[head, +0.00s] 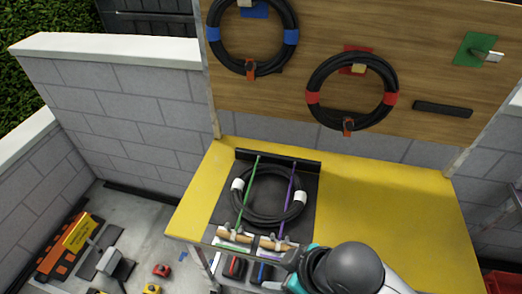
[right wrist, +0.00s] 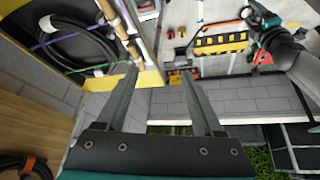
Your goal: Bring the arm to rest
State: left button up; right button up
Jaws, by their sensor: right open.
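My right arm (head: 345,268) comes in at the bottom of the head view, over the front edge of the yellow table. My right gripper (right wrist: 160,75) shows in the right wrist view with its two fingers spread and nothing between them. A black cable coil with white bands (head: 268,196) lies on a dark mat on the table, under a green strap (head: 247,190) and a purple strap (head: 290,200). The coil is also at the upper left of the right wrist view (right wrist: 75,45). Another arm of mine (right wrist: 285,55) shows there at the upper right; its gripper jaws are unclear.
The yellow table (head: 400,215) is clear right of the mat. A wooden board (head: 300,90) behind it carries a blue-banded coil (head: 213,38) and a red-banded coil (head: 312,98). Grey block walls (head: 150,110) stand behind and left. An orange and yellow case (head: 68,240) is on the floor.

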jog(key=s+d+f+m+h, duration=0.1)
jog(key=s+d+m+h, duration=0.35)
jog(key=d+m, duration=0.6)
notch_tip(320, 180, down, 33)
jog(key=s+d+n+g+b, duration=0.1)
jog(key=s+d+n+b, duration=0.1)
jog(key=b, duration=0.9)
pick_arm(q)
notch_tip(320, 180, down, 21)
jog(key=s+b, duration=0.2)
jog(key=b, duration=0.7)
jog(key=shift+s+g+b, duration=0.25)
jog(key=shift+g+b, duration=0.05)
jog(key=shift+b, duration=0.05)
pick_arm(e)
jog(key=s+d+f, duration=0.1)
jog(key=s+f, duration=0.6)
jog(key=f, duration=0.5)
jog(key=s+d+f+g, duration=0.1)
jog(key=s+f, duration=0.7)
jog(key=f, duration=0.3)
jog(key=shift+s+d+f, duration=0.25)
jog(key=shift+f, duration=0.15)
